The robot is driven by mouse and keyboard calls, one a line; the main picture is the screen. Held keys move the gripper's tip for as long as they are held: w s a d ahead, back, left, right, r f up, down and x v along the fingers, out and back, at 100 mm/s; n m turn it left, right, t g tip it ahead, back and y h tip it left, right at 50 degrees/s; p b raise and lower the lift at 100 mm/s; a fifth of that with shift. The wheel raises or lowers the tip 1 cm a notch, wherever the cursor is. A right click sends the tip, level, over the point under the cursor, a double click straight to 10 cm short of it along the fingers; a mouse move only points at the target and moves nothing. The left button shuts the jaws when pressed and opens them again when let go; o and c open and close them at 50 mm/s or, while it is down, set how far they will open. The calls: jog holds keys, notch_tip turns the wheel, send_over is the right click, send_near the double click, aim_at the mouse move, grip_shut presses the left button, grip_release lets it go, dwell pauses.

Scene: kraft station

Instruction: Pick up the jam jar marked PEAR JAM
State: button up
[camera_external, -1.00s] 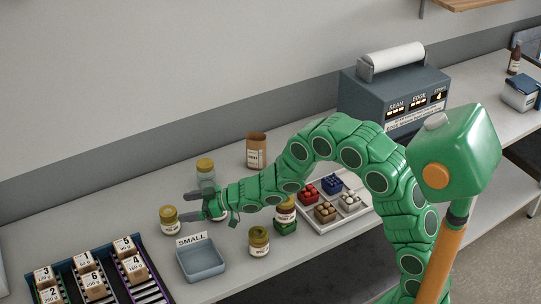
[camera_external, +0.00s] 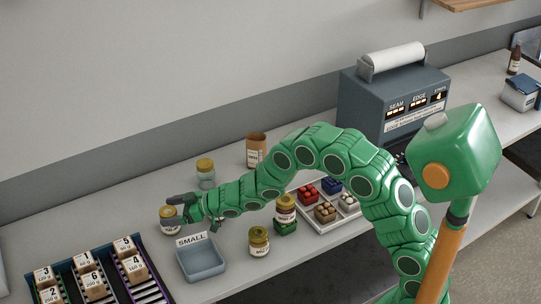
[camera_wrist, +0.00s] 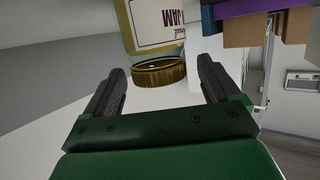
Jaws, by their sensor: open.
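In the wrist view a jar with a gold lid (camera_wrist: 160,72) appears upside down at the mouth of my gripper (camera_wrist: 163,78). Its pale label (camera_wrist: 160,22) shows JAM; the rest of the name is cut off or too small to read. In the external view my gripper (camera_external: 176,209) is open around or just beside a yellow-lidded jar (camera_external: 168,213) at the left, which the fingers partly cover. I cannot tell whether they touch it. Other jars stand behind (camera_external: 205,178), in front (camera_external: 259,243) and on a green block (camera_external: 286,209); their labels are unreadable here.
A blue-grey tray (camera_external: 202,264) marked SMALL lies just in front of my gripper.

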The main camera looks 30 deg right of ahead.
jog(key=shift+x, duration=0.85)
jog(key=shift+d, duration=0.1)
jog(key=c, duration=1.3)
jog(key=shift+r, duration=0.1)
